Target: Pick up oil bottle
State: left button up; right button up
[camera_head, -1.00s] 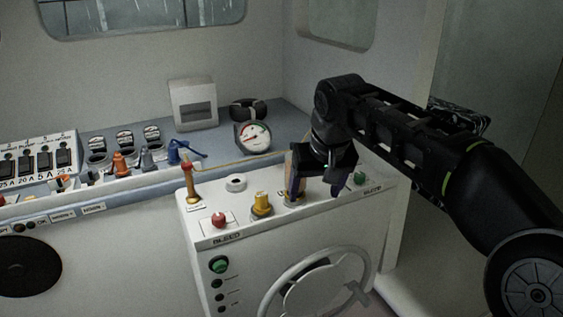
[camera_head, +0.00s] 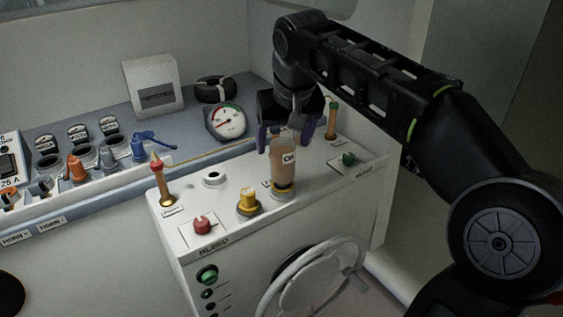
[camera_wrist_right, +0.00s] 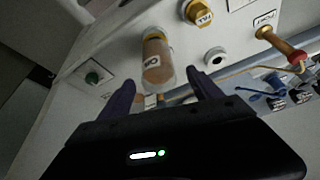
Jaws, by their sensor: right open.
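The oil bottle (camera_head: 284,164) is a brown, see-through cylinder with a white label. It stands upright over a yellow-ringed fitting on the white console. My right gripper (camera_head: 291,140) hangs just behind and above it in the head view, with purple fingers spread to either side. In the right wrist view the bottle (camera_wrist_right: 157,62) lies beyond the open fingertips (camera_wrist_right: 160,90), between their lines. I see no grip on it. My left gripper is not in view.
A gauge (camera_head: 227,121) stands on the shelf behind.

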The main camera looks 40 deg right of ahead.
aim_at(283, 144)
jog(key=shift+x, duration=1.2)
jog(key=shift+w+d+f+p, duration=0.1)
jog(key=shift+f+p, duration=0.35)
jog(key=shift+p, duration=0.05)
jog(key=p+x, duration=0.1)
jog(key=x, duration=0.2)
jog(key=shift+w+d+f, duration=0.1)
jog(key=shift+f, duration=0.15)
jog(key=shift+w+f, duration=0.1)
jog(key=shift+f, duration=0.2)
grip_shut()
